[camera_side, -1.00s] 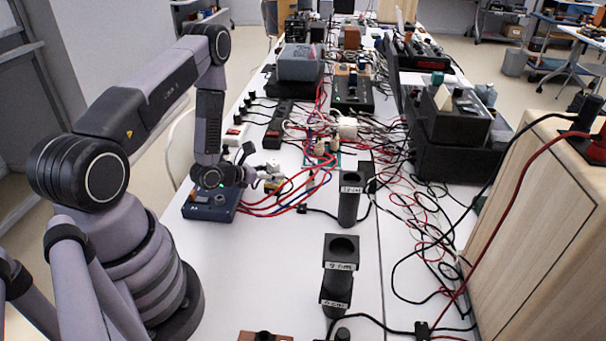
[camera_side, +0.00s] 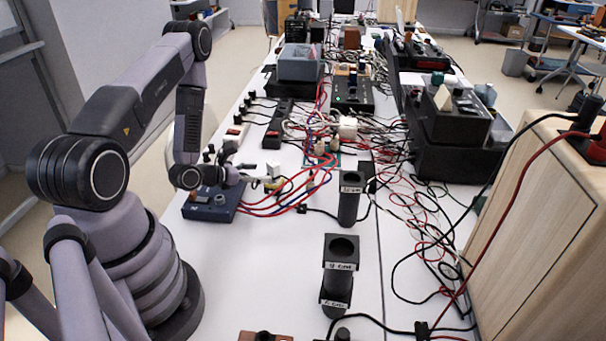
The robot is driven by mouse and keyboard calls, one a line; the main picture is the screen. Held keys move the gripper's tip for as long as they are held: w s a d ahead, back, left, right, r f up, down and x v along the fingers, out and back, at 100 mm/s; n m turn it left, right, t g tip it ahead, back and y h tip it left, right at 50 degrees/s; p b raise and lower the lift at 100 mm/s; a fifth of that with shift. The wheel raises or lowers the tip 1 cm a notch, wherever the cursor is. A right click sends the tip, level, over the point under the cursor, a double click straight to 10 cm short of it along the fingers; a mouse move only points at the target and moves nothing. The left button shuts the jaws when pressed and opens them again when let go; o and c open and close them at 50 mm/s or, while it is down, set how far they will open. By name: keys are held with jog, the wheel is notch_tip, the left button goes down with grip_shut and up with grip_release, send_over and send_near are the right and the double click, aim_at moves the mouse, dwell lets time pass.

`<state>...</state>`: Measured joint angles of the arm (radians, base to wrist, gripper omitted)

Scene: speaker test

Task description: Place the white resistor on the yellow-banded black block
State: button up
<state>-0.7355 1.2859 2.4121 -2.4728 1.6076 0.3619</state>
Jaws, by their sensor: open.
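A small white piece, which looks like the white resistor (camera_side: 272,168), shows just right of my gripper's fingers. The yellow-banded black block (camera_side: 279,186) is directly below it in the picture, partly hidden among wires. The white piece seems to sit at the block's upper edge, but contact is too small to tell. My gripper (camera_side: 248,167) is open, pointing right, above the blue box and left of the white piece. Its fingertips are small and blurred against the table, and I see nothing clearly between them.
A dark blue box (camera_side: 211,204) with knobs stands under my wrist. Red and blue wires run from it to the right. A black cylinder (camera_side: 349,200) and a black labelled stand (camera_side: 340,256) are further right. The white table between them and my base is clear.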

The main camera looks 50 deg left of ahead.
jog(key=shift+v, duration=1.05)
jog(key=w+d+r+m+g+h, duration=0.1)
jog(key=d+r+m+g+h, duration=0.1)
jog(key=d+r+m+h, duration=0.65)
jog(key=w+d+r+m+g+h, duration=0.1)
jog(key=w+d+r+m+h, duration=0.1)
jog(key=d+r+m+h, duration=0.65)
jog(key=s+d+r+m+g+y, duration=0.3)
jog(key=s+d+r+m+g, duration=0.15)
jog(key=s+r+g, duration=0.3)
jog(key=s+d+r+m+g+y, duration=0.1)
jog(key=s+r+m+g+y, duration=0.25)
jog(key=s+m+y, duration=0.4)
jog(key=s+a+r+m+t+y, duration=0.6)
jog(key=a+m, duration=0.1)
jog(key=shift+r+y, duration=0.1)
jog(key=shift+y, duration=0.15)
